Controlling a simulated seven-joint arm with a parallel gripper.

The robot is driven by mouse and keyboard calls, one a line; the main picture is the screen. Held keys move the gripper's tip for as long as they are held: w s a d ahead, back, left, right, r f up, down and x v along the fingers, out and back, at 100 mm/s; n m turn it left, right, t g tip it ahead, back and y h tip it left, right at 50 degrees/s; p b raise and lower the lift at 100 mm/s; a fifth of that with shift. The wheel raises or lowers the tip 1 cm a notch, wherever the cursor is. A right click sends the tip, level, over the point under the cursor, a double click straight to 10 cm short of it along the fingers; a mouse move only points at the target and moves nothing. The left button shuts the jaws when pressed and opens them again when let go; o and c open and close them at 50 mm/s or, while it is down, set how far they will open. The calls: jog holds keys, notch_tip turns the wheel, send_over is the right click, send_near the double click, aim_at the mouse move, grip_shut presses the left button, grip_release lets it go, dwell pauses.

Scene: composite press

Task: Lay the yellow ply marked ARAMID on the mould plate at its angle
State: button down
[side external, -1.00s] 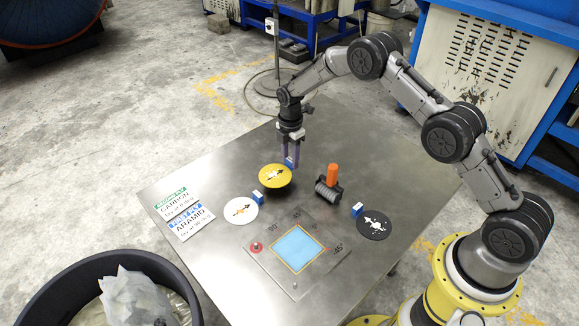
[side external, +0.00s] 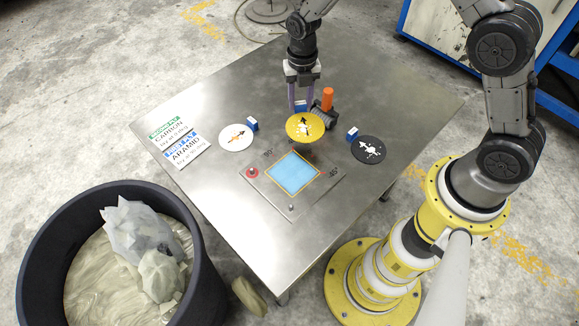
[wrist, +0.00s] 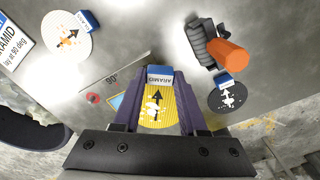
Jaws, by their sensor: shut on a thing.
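The yellow ply (side external: 303,130) is a round disc with a black arrow. My gripper (side external: 301,106) is shut on its blue tab and holds it above the table, just behind the mould plate (side external: 323,182). In the wrist view the tab (wrist: 159,77) reads ARAMID and sits between my fingers; the yellow ply (wrist: 178,112) hangs there with its arrow pointing up the picture, toward the tab. The mould plate has a light blue square with an orange border and angle marks, 90° among them. In the wrist view the ply and gripper hide most of the plate.
A white ply (side external: 235,137) lies left and a black ply (side external: 368,150) right, each with a blue tab. An orange-handled roller (side external: 327,99) stands close behind the held ply. A red knob (side external: 252,172) is on the plate's left corner. An instruction card (side external: 178,142) lies far left.

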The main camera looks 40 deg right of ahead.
jog(key=s+a+r+n, duration=0.2)
jog(key=s+a+n, duration=0.1)
jog(key=s, duration=0.5)
jog(key=s+a+r+n, duration=0.3)
jog(key=s, duration=0.5)
send_over(276, 158)
jog(key=s, duration=0.1)
jog(key=shift+n, duration=0.3)
notch_tip(276, 158, down, 9)
jog(key=shift+d+r, duration=0.15)
jog(key=shift+w+f, duration=0.45)
jog(key=shift+f, duration=1.65)
jog(key=shift+f, duration=0.1)
jog(key=shift+c, duration=2.3)
grip_release()
